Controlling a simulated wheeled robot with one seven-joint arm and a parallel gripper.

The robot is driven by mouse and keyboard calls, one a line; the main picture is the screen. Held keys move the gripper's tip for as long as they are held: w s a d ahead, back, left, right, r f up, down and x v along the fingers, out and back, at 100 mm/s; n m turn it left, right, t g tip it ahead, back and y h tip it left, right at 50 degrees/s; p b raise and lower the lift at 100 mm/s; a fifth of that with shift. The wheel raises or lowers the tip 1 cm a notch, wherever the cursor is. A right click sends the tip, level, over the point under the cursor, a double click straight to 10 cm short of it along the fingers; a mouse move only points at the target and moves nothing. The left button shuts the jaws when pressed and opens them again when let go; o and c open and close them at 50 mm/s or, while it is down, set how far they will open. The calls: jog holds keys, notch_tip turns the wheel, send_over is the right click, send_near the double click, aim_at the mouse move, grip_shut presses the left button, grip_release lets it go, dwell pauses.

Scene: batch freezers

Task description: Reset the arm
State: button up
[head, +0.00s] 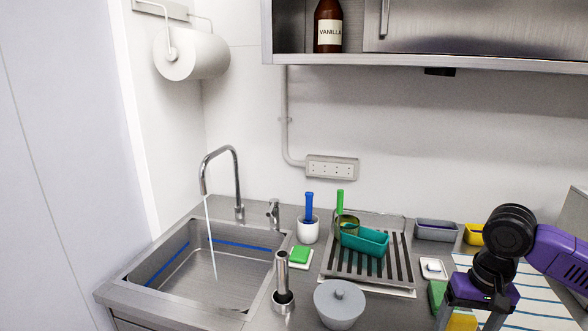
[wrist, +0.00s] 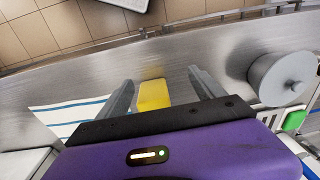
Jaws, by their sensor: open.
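My purple and black arm is at the lower right of the head view, with my gripper (head: 470,318) pointing down over the counter. In the wrist view, my gripper (wrist: 162,85) has its two grey fingers spread apart with nothing held between them. A yellow block (wrist: 154,94) lies on the counter, seen between and beyond the fingers. It also shows partly at the bottom edge of the head view (head: 462,322). I cannot tell how high the fingers are above it.
A grey lidded tub (head: 340,306) and a steel cylinder (head: 283,290) stand left of my gripper. Water runs into the sink (head: 180,283). A shelf (head: 430,62) hangs above.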

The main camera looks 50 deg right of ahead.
jog(key=w+a+r+n+t+y, duration=0.1)
jog(key=w+a+r+t, duration=0.2)
jog(key=w, duration=0.5)
jog(key=w+a+r+n+t, duration=0.1)
jog(key=w+a+n+t, duration=0.1)
jog(key=w+a, duration=0.5)
jog(key=w+a+r+n+t+y, duration=0.1)
jog(key=w+a+r+t, duration=0.15)
jog(key=w, duration=0.75)
jog(key=w+a+r+t+y, duration=0.1)
jog(key=w+a+r+t, duration=0.45)
jog(key=a, duration=0.35)
jog(key=w+a+r+t+y, duration=0.1)
jog(key=w+a+r+t, duration=0.3)
jog(key=w+a, duration=0.35)
jog(key=s+a+f+m+g+h, duration=0.1)
jog(key=s+a+f+h, duration=0.2)
jog(key=s+a+f, duration=0.35)
jog(key=s+a+f+m+h, duration=0.2)
jog(key=s+a+f+h, duration=0.15)
jog(key=s+f, duration=0.6)
jog(key=s+n+g+y, duration=0.1)
jog(key=s+n, duration=0.4)
jog(key=s, duration=0.6)
jog(key=s+d+f+n+y, duration=0.1)
jog(key=s+n, duration=0.5)
jog(key=s, duration=0.5)
jog(key=shift+s+d+f+g, duration=0.25)
jog(key=shift+f+g, duration=0.05)
jog(key=shift+g, duration=0.1)
